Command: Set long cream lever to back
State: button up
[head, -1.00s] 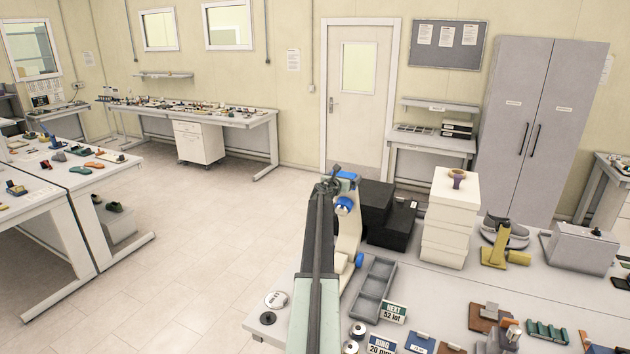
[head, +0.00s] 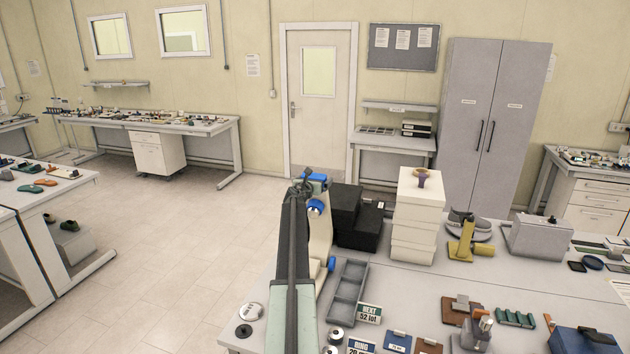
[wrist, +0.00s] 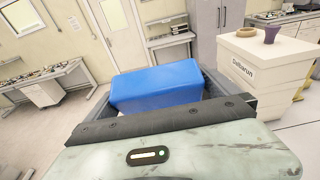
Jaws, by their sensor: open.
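I cannot pick out a long cream lever for certain in either view. My gripper (head: 314,183) is at the far end of my raised arm in the head view, left of the black boxes. It is open, and I see nothing held in it. In the wrist view a blue block-like part (wrist: 155,85) fills the middle, between dark grey side pieces. A grey box-shaped device (head: 540,238) with a small dark part on top stands on the bench at right. A yellow fixture (head: 466,243) with a grey shoe (head: 470,222) stands beside it.
Black boxes (head: 356,218) and a stack of cream boxes (head: 416,222) with a purple piece on top stand right of my arm. A grey divided tray (head: 347,292), signs and small parts lie on the near bench. Open floor (head: 190,240) is at left.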

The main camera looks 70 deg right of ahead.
jog(key=a+r, duration=0.1)
jog(key=a, duration=0.6)
jog(key=shift+s+a+p, duration=0.2)
jog(key=shift+p, duration=0.25)
